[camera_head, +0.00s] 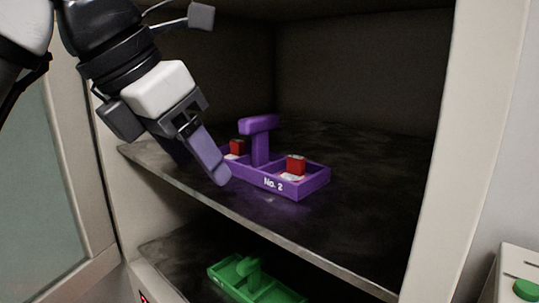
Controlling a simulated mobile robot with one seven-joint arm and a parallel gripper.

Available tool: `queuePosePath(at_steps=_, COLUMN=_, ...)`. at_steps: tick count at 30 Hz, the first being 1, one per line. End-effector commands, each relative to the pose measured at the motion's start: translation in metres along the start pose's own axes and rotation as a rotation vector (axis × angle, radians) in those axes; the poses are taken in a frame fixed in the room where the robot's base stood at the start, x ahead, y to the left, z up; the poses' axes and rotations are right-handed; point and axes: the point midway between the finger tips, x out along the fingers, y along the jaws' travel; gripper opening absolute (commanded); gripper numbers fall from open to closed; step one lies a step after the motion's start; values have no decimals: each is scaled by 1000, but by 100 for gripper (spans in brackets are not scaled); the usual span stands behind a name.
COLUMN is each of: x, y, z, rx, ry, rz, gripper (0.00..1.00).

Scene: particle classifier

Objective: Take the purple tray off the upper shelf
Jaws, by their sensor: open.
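The purple tray (318,182) stands upright on the upper shelf (374,215), near its front edge. It has a T-shaped handle (260,136) in the middle and "No. 2" on its front wall. It holds two red-topped items (296,165), one in each end. My gripper (208,178) is open, in front of the tray's left end and a little left of the handle. A finger covers the tray's left corner. I cannot tell whether the finger touches the tray. Nothing is seen between the fingers.
A green tray (255,284) stands on the lower shelf (168,250). The cabinet's right side wall (441,150) and the open glass door (45,190) at the left bound the opening. The upper shelf is clear right of and behind the purple tray. A device with a green button (526,289) is at lower right.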

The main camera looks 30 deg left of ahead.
Motion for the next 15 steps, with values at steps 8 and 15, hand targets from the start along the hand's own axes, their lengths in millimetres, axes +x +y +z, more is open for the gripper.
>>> queuePosePath(at_steps=8, x=19, y=3, z=36, rx=-9, ry=22, rz=12, gripper=62)
queuePosePath(at_steps=15, x=34, y=3, z=58, rx=-10, ry=17, rz=11, gripper=62)
